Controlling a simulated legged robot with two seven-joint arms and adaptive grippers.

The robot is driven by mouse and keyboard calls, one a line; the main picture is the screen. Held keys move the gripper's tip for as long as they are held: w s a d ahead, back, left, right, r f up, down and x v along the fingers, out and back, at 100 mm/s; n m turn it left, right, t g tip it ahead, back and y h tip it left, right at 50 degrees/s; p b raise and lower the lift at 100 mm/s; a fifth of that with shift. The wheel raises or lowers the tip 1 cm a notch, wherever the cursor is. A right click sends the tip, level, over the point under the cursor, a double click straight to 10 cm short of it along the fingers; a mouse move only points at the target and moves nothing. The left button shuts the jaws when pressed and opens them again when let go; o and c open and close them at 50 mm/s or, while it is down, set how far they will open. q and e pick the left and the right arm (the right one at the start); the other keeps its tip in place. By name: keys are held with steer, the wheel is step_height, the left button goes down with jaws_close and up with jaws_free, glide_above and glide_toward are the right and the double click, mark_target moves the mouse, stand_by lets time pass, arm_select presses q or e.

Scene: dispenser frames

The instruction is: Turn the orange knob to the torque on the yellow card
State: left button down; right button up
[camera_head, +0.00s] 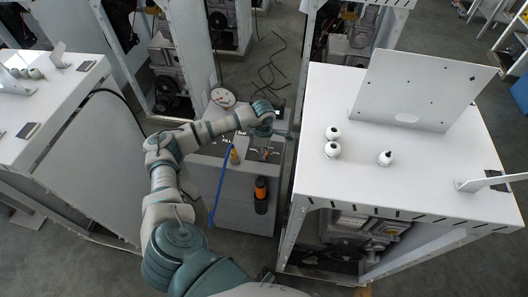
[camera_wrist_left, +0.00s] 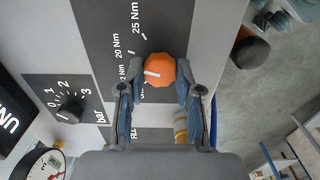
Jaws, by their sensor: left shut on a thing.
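The orange knob (camera_wrist_left: 160,70) sits on a dark scale panel (camera_wrist_left: 117,25) in the left wrist view. A white mark on its face points to the left of the picture. The printed scale reads 25 Nm, 20 Nm and what looks like 12 Nm; lower labels are partly covered by my fingers. My left gripper (camera_wrist_left: 160,88) is shut on the knob, one finger on each side. In the head view my left gripper (camera_head: 266,152) is at the top of the grey cabinet (camera_head: 232,205). I cannot make out a yellow card. My right gripper is not in view.
A black selector knob (camera_wrist_left: 70,107) marked 0 to 3 bar and a round gauge (camera_wrist_left: 45,165) are left of the scale. A black and orange cylinder (camera_head: 261,190) is on the cabinet's front. A white table (camera_head: 420,185) stands close on the right.

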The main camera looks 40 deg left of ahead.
arm_select(q)
steer(key=shift+a+m, duration=0.1)
steer(key=shift+m, duration=0.3)
steer(key=c, duration=0.8)
jaws_free()
steer(key=shift+a, duration=0.1)
step_height(320, 180, up, 12)
steer(key=shift+w+f, duration=0.1)
